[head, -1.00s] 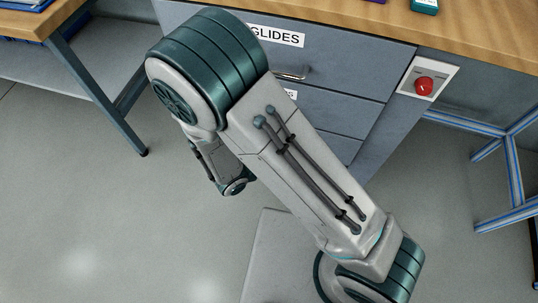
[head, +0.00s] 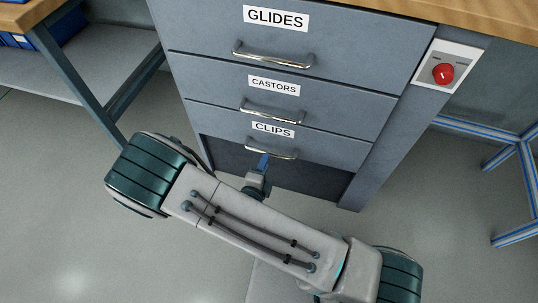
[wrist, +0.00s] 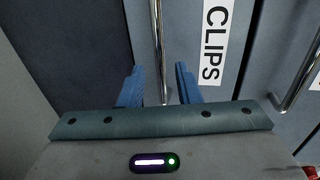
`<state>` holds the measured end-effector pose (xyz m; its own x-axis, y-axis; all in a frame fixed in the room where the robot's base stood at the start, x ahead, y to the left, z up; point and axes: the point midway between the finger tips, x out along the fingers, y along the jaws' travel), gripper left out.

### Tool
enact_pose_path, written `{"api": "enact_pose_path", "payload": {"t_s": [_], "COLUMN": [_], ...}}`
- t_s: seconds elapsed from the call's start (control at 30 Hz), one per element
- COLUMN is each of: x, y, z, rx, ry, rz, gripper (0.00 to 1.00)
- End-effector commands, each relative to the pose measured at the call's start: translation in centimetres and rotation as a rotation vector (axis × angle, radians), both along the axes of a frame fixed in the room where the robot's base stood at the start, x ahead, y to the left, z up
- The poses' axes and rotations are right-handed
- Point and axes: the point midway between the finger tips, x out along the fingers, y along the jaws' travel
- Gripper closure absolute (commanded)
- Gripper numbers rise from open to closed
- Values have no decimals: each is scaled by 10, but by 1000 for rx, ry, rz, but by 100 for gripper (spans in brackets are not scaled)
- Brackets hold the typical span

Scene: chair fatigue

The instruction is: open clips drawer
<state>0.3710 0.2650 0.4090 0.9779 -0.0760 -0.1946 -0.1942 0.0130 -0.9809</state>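The clips drawer (head: 325,147) is the lowest of three grey-blue drawers, with a white CLIPS label (head: 273,130). It looks shut, its front in line with the drawers above. Its silver bar handle (head: 280,155) also shows in the wrist view (wrist: 157,30), running upright in that picture. My gripper (head: 263,162) is at this handle in the head view, partly hidden by my arm. In the wrist view my gripper (wrist: 158,68) is open, its two blue fingers on either side of the handle's line. Gaps show on both sides, and I cannot tell whether the fingertips reach past the bar.
The GLIDES drawer (head: 350,50) and CASTORS drawer (head: 345,108) sit above, each with a bar handle. A red button (head: 443,73) is on the cabinet's right. A dark recess lies below the clips drawer. A table leg (head: 75,80) stands left; open floor lies around.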

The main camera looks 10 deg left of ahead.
Motion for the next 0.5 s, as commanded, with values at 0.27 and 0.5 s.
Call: {"api": "enact_pose_path", "payload": {"t_s": [0.27, 0.5], "x": [45, 56], "y": [-4, -4], "z": [-11, -11], "rx": [3, 2], "ry": [0, 0], "rz": [-3, 0], "gripper": [70, 70]}}
